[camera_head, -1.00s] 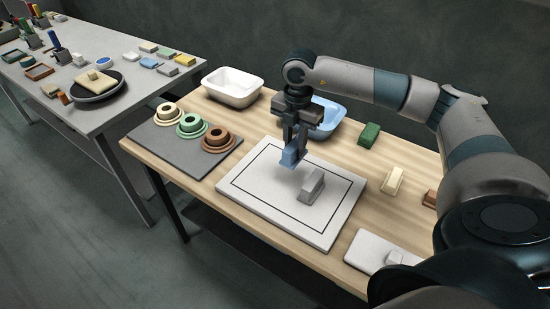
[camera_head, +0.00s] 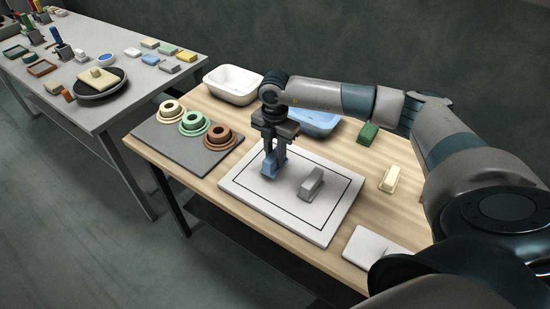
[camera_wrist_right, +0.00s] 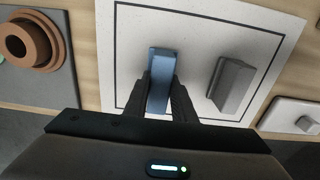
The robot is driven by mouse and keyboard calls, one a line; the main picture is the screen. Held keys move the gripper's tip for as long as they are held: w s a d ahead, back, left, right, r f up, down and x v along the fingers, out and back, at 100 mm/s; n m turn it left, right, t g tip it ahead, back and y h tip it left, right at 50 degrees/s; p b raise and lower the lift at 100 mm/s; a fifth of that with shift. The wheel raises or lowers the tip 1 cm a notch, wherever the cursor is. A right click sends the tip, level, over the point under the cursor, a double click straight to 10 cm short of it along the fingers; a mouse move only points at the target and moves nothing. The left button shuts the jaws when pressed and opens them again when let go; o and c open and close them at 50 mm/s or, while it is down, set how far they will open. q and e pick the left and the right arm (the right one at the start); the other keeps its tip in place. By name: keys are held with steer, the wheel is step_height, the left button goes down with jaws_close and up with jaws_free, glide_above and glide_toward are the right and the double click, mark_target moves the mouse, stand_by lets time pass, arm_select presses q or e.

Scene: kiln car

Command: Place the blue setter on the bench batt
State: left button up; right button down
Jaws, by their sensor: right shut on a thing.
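The blue setter (camera_head: 273,163) is between the fingers of my right gripper (camera_head: 273,158), which is shut on it. It is low over the left part of the white bench batt (camera_head: 300,223), inside the black outline; I cannot tell whether it touches the batt. The setter also shows in the right wrist view (camera_wrist_right: 160,72), between both fingers. A grey block (camera_head: 311,184) sits on the batt to the right of the setter, apart from it. My left gripper is not in view.
Stacked cream, green and brown rings (camera_head: 216,138) stand on a grey slab to the left. A white basin (camera_head: 232,85) and a blue basin (camera_head: 318,122) are behind. A green block (camera_head: 368,133) and a cream block (camera_head: 389,179) lie to the right.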

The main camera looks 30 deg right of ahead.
steer(key=shift+f+p, duration=0.3)
steer(key=shift+f, duration=0.75)
steer(key=shift+f, duration=0.15)
steer(key=c, duration=1.5)
jaws_free()
steer(key=shift+r, duration=0.25)
